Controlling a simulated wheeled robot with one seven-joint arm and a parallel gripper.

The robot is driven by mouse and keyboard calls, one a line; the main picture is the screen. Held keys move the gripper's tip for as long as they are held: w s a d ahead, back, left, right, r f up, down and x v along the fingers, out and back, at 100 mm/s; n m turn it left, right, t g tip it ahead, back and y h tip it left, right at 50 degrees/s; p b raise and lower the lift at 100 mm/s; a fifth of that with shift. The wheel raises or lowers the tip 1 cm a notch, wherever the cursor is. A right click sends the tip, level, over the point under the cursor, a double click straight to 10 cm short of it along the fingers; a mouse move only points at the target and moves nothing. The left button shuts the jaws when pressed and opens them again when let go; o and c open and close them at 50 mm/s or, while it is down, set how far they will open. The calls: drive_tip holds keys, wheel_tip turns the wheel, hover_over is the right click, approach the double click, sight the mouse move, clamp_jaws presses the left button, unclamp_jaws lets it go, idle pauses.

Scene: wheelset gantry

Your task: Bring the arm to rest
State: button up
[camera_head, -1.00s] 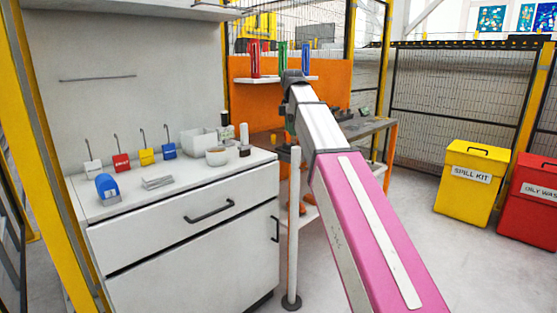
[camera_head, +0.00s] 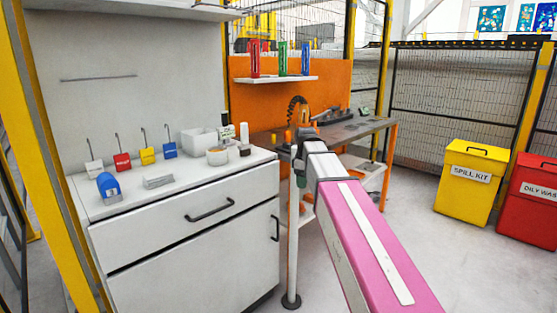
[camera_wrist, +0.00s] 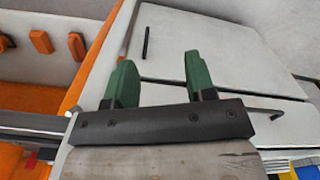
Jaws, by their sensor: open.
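My gripper shows in the wrist view (camera_wrist: 158,85) as two green fingers standing apart on a dark bar. It is open, with nothing between the fingers. Behind the fingers in that view is the white front of the cabinet (camera_wrist: 225,60). In the head view my pink and white arm reaches from the lower right toward the workbench, its far end beside the right end of the white cabinet (camera_head: 180,265). A green part of my gripper (camera_head: 301,180) shows there, mostly hidden behind the arm.
A grey post (camera_head: 293,245) stands by the cabinet. An orange-legged workbench (camera_head: 372,128) is behind. A yellow spill kit bin (camera_head: 467,185) and a red bin (camera_head: 528,200) stand right, with open floor before them.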

drive_tip(key=s+d+f+m, duration=0.3)
drive_tip(key=s+f, duration=0.3)
drive_tip(key=f, duration=0.4)
drive_tip(key=s+d+f+m, duration=0.3)
drive_tip(key=s+f+m, duration=0.3)
drive_tip(key=f, duration=0.3)
drive_tip(key=s+d+f+m, duration=0.3)
drive_tip(key=s+f, duration=0.3)
drive_tip(key=f, duration=0.4)
drive_tip(key=shift+s+f+m, duration=0.3)
drive_tip(key=shift+m, duration=0.4)
